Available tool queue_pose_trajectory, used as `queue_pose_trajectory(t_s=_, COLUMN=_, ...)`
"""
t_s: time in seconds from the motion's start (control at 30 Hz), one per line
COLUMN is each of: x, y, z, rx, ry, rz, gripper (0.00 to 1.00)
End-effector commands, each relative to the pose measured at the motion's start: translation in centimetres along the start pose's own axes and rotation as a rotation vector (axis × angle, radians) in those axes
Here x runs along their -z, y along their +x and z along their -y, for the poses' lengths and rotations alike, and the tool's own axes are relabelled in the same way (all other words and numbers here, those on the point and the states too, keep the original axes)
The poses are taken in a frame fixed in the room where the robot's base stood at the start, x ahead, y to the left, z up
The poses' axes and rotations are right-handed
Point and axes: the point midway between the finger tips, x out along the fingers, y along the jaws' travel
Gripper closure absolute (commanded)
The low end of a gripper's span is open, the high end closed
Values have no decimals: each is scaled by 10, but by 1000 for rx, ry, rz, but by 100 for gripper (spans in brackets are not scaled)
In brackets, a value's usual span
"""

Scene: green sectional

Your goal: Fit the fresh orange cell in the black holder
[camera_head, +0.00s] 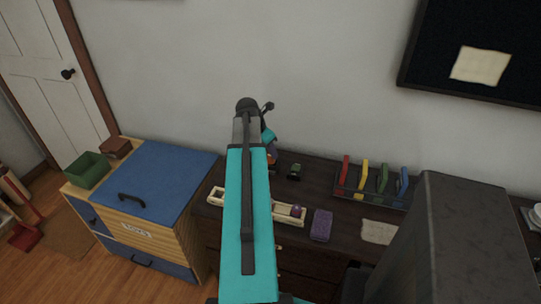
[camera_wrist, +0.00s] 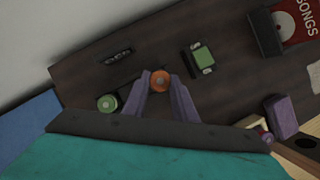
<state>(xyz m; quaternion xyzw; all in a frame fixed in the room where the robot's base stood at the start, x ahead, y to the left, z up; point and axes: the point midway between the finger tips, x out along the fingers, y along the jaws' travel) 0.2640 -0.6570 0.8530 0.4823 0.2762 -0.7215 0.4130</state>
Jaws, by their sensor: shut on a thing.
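My gripper (camera_wrist: 161,84) is shut on the orange cell (camera_wrist: 160,78), its two purple-grey fingers on either side of it in the wrist view. The cell shows its round end to the camera, over the dark tabletop; its height above the surface is unclear. A small black slotted piece (camera_wrist: 115,57), which looks like the black holder, lies up and left of the cell, apart from it. A green round cell (camera_wrist: 107,103) stands left of my fingers. In the head view my arm hides most of this area; a bit of orange (camera_head: 271,158) shows beside it.
A blue-lidded toy chest (camera_head: 160,180) adjoins on the left.

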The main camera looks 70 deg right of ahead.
Motion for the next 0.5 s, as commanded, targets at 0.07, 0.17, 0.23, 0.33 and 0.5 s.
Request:
queue_pose_trajectory(t_s=0.07, x=-2, y=1, z=-2, rx=0, ry=0, rz=0, gripper=100)
queue_pose_trajectory(t_s=0.17, x=-2, y=1, z=-2, rx=0, ry=0, rz=0, gripper=100)
queue_pose_trajectory(t_s=0.23, x=-2, y=1, z=-2, rx=0, ry=0, rz=1, gripper=100)
queue_pose_trajectory(t_s=0.33, x=-2, y=1, z=-1, rx=0, ry=0, rz=1, gripper=100)
queue_pose_trajectory(t_s=0.5, x=0, y=4, z=-1, rx=0, ry=0, rz=0, gripper=100)
